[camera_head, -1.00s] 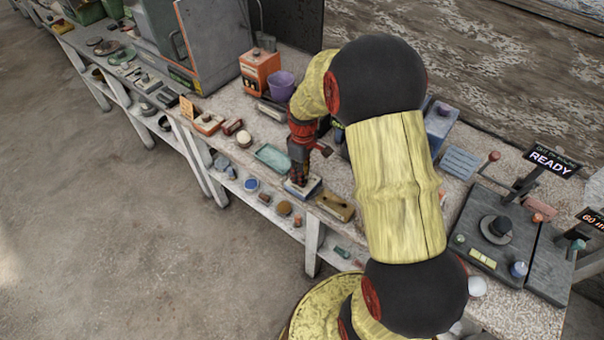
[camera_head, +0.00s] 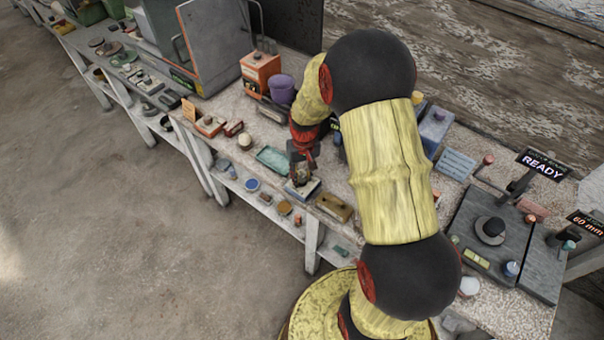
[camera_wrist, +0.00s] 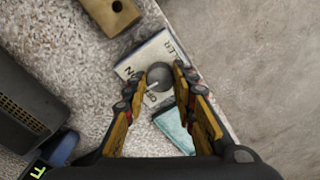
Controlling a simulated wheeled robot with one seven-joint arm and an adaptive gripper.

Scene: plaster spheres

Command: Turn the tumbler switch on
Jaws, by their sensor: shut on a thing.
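The tumbler switch is a small pale box (camera_wrist: 134,64) with dark lettering, in the wrist view at the bench's front edge. A round grey part with a thin light lever (camera_wrist: 159,78) stands on it, between my gripper's (camera_wrist: 155,77) two yellow-and-black fingers. The fingers are shut on this lever part, the right finger close against it. Part of the lettering is hidden, so I cannot read the lever's setting surely. In the head view my gripper (camera_head: 301,176) is down over the switch box (camera_head: 303,190) and hides most of its top.
A teal tray (camera_head: 273,159) lies just left of the switch. A tan wooden block (camera_head: 334,207) lies close on its right. A dark device (camera_wrist: 25,105) shows at the left of the wrist view. Open floor (camera_head: 130,230) lies in front of the bench.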

